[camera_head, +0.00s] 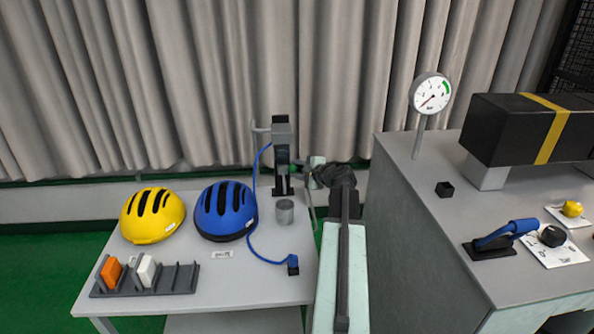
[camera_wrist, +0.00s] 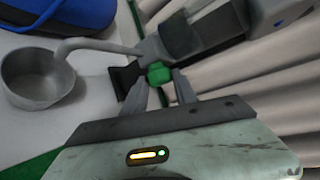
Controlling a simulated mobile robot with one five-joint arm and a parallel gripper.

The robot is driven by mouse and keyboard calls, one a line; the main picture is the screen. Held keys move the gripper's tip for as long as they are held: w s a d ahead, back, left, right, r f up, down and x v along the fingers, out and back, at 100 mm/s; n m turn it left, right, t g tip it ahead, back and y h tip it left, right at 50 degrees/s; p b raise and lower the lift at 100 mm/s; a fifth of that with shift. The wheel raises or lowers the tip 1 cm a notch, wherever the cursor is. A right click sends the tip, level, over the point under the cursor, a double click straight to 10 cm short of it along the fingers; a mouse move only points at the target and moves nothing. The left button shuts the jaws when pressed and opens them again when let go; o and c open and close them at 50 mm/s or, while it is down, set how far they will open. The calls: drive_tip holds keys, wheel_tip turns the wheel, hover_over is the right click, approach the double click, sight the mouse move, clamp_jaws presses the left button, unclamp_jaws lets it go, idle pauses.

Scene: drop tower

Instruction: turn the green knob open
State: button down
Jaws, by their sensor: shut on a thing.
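The green knob (camera_wrist: 158,74) sits on the grey stand (camera_wrist: 190,35) with a curved spout, seen in the wrist view. My gripper (camera_wrist: 160,84) has its two grey fingers on either side of the knob and is shut on it. In the head view the stand (camera_head: 282,140) is at the back right of the white table, and a little of the green knob (camera_head: 294,168) shows beside my gripper (camera_head: 305,171). How far the knob is turned cannot be told.
A grey metal cup (camera_head: 285,213) stands below the spout. Blue (camera_head: 224,212) and yellow (camera_head: 152,216) helmets are to the left, with a slotted rack (camera_head: 180,280) in front. A blue hose (camera_head: 250,225) runs across the table. A grey bench (camera_head: 430,235) with a dial gauge (camera_head: 431,94) stands right.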

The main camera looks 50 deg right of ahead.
drive_tip(key=shift+r+p, duration=0.15)
drive_tip(key=shift+p, duration=0.15)
drive_tip(key=m+g+y+p, duration=0.1)
drive_tip(key=g+y+p, duration=0.1)
drive_tip(key=g+p, duration=0.2)
drive_tip(key=m+g+y+p, duration=0.2)
drive_tip(key=g+y+p, duration=0.1)
drive_tip(key=g+p, duration=0.1)
drive_tip(key=w+d+m+g+y+p, duration=0.1)
drive_tip(key=m+g+y+p, duration=0.1)
drive_tip(key=g+y+p, duration=0.1)
drive_tip(key=shift+r+g+p, duration=0.25)
drive_tip(key=shift+g+p, duration=0.25)
drive_tip(key=shift+p, duration=0.1)
drive_tip(key=shift+y, duration=0.3)
drive_tip(key=c, duration=1)
unclamp_jaws()
drive_tip(key=shift+o, duration=0.2)
drive_tip(key=shift+r, duration=0.1)
